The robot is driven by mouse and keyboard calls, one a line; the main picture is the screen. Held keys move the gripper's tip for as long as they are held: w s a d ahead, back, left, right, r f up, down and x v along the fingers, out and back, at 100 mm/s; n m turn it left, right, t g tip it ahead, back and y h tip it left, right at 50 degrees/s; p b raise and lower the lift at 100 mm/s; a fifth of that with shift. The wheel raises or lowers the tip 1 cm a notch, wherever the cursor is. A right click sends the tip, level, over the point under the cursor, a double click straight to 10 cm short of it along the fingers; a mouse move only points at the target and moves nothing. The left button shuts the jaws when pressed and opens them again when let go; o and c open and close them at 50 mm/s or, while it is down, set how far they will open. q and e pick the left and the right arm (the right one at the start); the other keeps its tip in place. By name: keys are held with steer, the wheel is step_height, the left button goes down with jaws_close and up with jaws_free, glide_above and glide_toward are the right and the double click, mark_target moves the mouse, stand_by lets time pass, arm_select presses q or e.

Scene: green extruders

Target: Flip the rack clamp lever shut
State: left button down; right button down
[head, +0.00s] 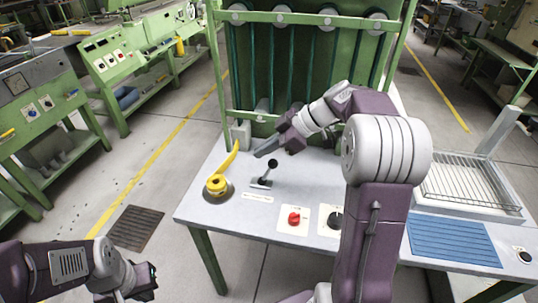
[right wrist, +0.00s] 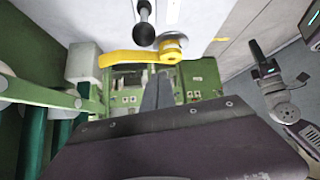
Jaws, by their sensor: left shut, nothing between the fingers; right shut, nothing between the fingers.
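The yellow lever (head: 228,161), which looks like the rack clamp lever, turns on a round yellow hub (head: 217,184) at the table's left end. Its handle points back toward a grey block (head: 241,133) by the green rack (head: 300,60). In the right wrist view the lever (right wrist: 130,57) lies beyond my fingertips, its free end close to the block. My right gripper (head: 262,151) is shut and empty, right of the handle and apart from it; its fingers (right wrist: 157,92) show in the wrist view. My left gripper (head: 150,283) is shut and empty at lower left, off the table.
A black ball-topped lever (head: 268,171) stands right of the yellow hub. A red knob (head: 294,217) and a black knob (head: 336,219) sit at the front edge. A blue ribbed mat (head: 452,242) and a wire-grid tray (head: 470,187) lie at right.

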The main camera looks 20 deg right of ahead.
steer(key=p+v, duration=0.1)
steer(key=v, duration=0.7)
steer(key=shift+s+d, duration=0.15)
steer(key=shift+d, duration=0.4)
steer(key=shift+f, duration=0.25)
